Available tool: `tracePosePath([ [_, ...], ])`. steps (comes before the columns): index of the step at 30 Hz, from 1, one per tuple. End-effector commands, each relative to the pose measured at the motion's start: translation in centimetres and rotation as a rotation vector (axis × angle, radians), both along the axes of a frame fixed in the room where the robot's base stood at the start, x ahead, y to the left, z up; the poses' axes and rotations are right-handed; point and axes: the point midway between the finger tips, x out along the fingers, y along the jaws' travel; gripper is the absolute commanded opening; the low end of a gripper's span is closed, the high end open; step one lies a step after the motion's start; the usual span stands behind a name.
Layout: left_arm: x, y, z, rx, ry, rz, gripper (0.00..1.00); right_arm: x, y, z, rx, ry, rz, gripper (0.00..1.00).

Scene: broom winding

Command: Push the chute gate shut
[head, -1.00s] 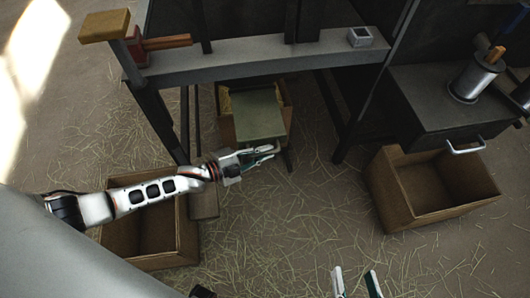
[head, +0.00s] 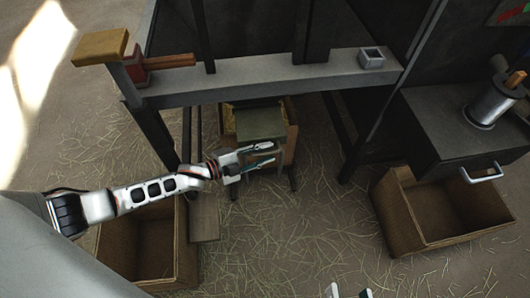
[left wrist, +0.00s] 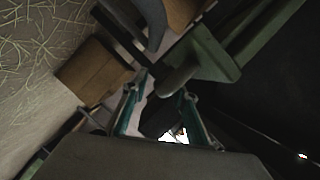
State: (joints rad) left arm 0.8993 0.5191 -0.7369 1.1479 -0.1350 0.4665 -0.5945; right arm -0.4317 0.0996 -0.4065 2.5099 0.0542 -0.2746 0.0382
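The chute gate appears to be the grey-green panel (head: 258,124) under the bench beam, in front of a wooden box of straw. My left gripper (head: 274,153) is at the panel's lower edge, its fingers apart and empty. In the left wrist view, the gripper (left wrist: 163,88) is open, and a green part (left wrist: 205,58) lies close past the right fingertip. I cannot tell whether they touch, or whether the gate is fully shut. My right gripper (head: 348,291) shows only as two separated fingertips at the bottom edge.
The straw box (head: 291,140) stands behind the panel. An open cardboard box (head: 187,250) lies below my left arm. Another open box (head: 400,218) stands at right, beneath a dark cabinet (head: 440,125) with a handle. The straw-strewn floor between is clear.

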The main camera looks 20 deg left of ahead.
Motion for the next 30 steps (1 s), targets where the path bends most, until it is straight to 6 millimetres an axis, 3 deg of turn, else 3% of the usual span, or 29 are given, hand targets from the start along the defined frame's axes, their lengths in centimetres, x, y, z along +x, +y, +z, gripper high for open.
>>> tracePosePath([
  [11,0.0,0.0,1.1,0.001,-0.002,-0.001,0.28,-0.1,-0.1,-0.1,-0.005,0.002,0.002,0.40],
  [21,0.2,0.0,6.8,-0.002,-0.009,-0.002,0.28,0.0,0.0,0.0,-0.003,-0.001,0.001,0.40],
  [30,0.0,0.0,9.8,-0.001,-0.003,-0.001,0.28,0.0,0.0,0.0,-0.002,0.000,0.001,0.40],
])
